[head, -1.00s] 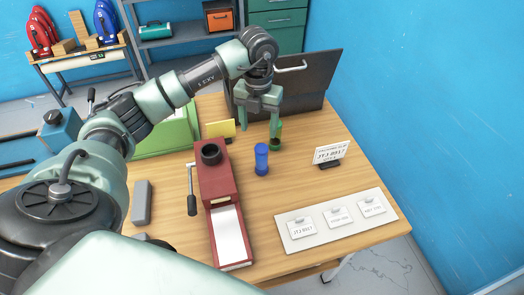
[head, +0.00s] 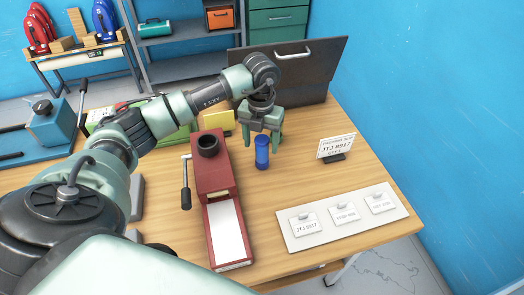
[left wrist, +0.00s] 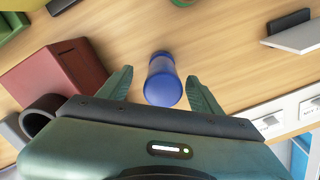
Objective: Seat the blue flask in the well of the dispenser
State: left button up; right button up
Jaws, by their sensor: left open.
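The blue flask (head: 262,152) stands upright on the wooden table, to the right of the dispenser. The dispenser (head: 212,176) is a dark red box with a black round well (head: 208,145) on top, a lever at its left side and a white panel in front. My left gripper (head: 261,140) is open above and just behind the flask. In the left wrist view, the flask (left wrist: 162,82) shows between the two spread fingers of the gripper (left wrist: 160,88), with no clear contact. The dispenser's red body (left wrist: 55,75) and black well ring (left wrist: 42,112) are at the left there. My right gripper is not in view.
A yellow card (head: 220,120) stands behind the dispenser. A name sign (head: 336,147) and a pale board with tags (head: 342,216) are at the right. A dark panel (head: 300,75) rises at the back. A green object (left wrist: 184,2) lies beyond the flask. Bare table separates flask and board.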

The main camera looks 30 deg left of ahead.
pick_arm(q)
jog(key=shift+w+d+f+p, duration=0.15)
jog(key=shift+f+p, duration=0.2)
jog(key=shift+f, duration=1.5)
grip_shut()
jog(key=shift+r, duration=0.2)
